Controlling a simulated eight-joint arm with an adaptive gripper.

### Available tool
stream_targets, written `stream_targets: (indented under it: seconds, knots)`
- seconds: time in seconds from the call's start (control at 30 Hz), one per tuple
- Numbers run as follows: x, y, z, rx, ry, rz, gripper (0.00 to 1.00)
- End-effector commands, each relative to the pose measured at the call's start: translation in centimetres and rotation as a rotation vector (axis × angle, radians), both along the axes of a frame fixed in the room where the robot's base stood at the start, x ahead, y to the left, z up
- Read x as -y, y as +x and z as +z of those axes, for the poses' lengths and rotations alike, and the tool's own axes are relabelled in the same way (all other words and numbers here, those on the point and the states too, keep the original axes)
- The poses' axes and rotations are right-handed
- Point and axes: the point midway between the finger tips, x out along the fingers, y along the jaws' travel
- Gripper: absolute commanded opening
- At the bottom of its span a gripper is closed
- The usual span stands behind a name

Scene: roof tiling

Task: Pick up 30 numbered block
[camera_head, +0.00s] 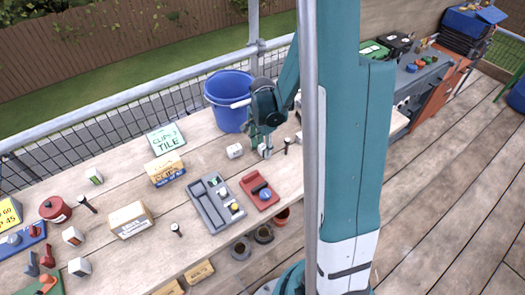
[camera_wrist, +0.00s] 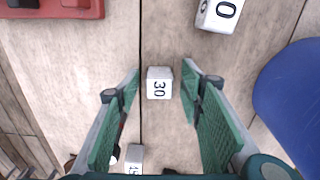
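The small white block marked 30 (camera_wrist: 159,83) lies on the wooden tabletop in the wrist view, with its number turned sideways. My gripper (camera_wrist: 163,76) is open, with one green-padded finger on each side of the block and a visible gap to each. In the head view my gripper (camera_head: 265,152) points down at the table just right of the blue bucket's base. The block is largely hidden by the gripper there.
Another white block ending in 0 (camera_wrist: 218,14) lies near the top of the wrist view. A block that seems to read 15 (camera_wrist: 134,158) is at the bottom. A blue bucket (camera_wrist: 292,92) stands close on the right. A red tray (camera_wrist: 52,8) is at upper left.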

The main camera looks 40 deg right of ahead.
Motion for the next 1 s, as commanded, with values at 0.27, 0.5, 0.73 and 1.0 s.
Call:
stream_targets:
  seconds: [0.27, 0.5, 0.73, 1.0]
  knots:
    - [-0.02, -0.05, -0.38, 0.000, 0.000, 0.000, 0.38]
    - [-0.02, -0.04, -0.37, 0.000, 0.000, 0.000, 0.38]
    - [-0.02, -0.04, -0.37, 0.000, 0.000, 0.000, 0.27]
    - [-0.01, -0.04, -0.37, 0.000, 0.000, 0.000, 0.08]
